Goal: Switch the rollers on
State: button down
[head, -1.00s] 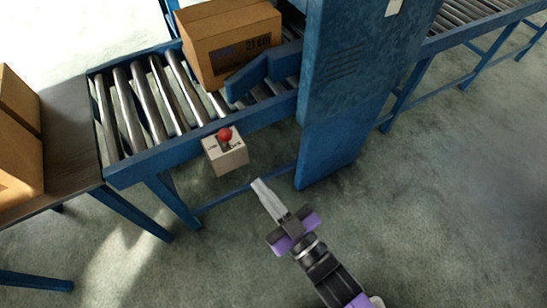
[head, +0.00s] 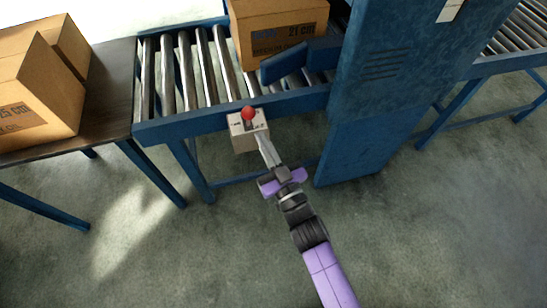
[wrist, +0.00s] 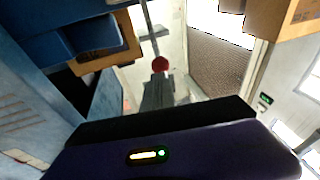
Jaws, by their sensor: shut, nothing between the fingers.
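The switch is a pale box (head: 243,141) on the front rail of the roller conveyor, with a red ball knob (head: 248,113) on top. My gripper (head: 262,140) is shut and empty, its fingertips at the right front of the box, just below the knob in the head view. I cannot tell whether they touch the box. In the wrist view the red knob (wrist: 160,64) shows just beyond the tips of my gripper (wrist: 158,88). The rollers (head: 187,70) are bare metal on the left part of the conveyor.
A cardboard box (head: 275,25) sits on the rollers against a blue guide (head: 284,65). A tall blue cabinet (head: 385,90) stands to the right. Cardboard boxes (head: 45,85) rest on a dark table (head: 108,95) at left. The floor in front is clear.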

aim_at(252, 118)
jog(key=shift+x, duration=2.05)
jog(key=shift+w+a+r+p, duration=0.1)
jog(key=shift+r+p, duration=0.05)
jog(key=shift+p, duration=0.15)
